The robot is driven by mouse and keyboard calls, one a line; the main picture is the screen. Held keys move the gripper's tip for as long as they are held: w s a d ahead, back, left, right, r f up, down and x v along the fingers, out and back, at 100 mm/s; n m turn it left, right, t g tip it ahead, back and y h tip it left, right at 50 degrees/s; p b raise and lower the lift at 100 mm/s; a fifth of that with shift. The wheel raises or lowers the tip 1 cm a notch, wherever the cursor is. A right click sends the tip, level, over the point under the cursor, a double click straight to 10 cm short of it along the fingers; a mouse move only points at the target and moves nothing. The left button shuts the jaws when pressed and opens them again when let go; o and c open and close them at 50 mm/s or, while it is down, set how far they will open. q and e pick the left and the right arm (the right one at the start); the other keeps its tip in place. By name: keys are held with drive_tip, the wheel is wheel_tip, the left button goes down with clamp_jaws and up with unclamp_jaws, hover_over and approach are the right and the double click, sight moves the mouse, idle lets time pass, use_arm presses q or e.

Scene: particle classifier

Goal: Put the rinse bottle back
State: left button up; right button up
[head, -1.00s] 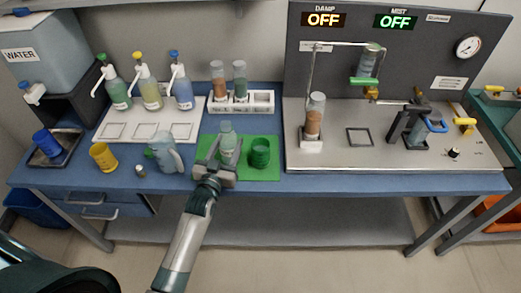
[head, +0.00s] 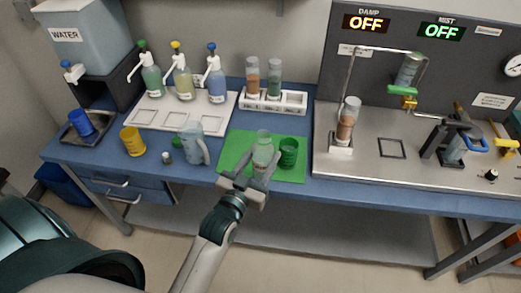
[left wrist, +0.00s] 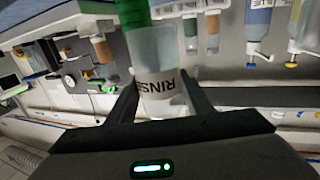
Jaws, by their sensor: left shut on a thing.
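The rinse bottle (head: 263,149) is a clear, pale bottle over the green mat (head: 236,145) at the front of the bench. My left gripper (head: 258,174) is shut on it from the front, one finger on each side. The left wrist view shows the bottle (left wrist: 158,58) upside down between the fingers (left wrist: 155,105), with its "RINSE" label readable. I cannot tell whether its base touches the mat. My right gripper is not in view.
A dark green cup (head: 288,153) stands close right of the bottle. A pale jug (head: 192,143) and a yellow cup (head: 133,141) are to the left. Behind are a white tray (head: 175,121) with pump bottles and a tube rack (head: 293,101). A steel station (head: 420,175) is at right.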

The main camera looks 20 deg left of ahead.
use_arm(q)
drive_tip(key=s+d+r+b, duration=0.1)
drive_tip(key=s+d+r, duration=0.1)
drive_tip(key=s+r, duration=0.5)
drive_tip(key=shift+s, duration=0.95)
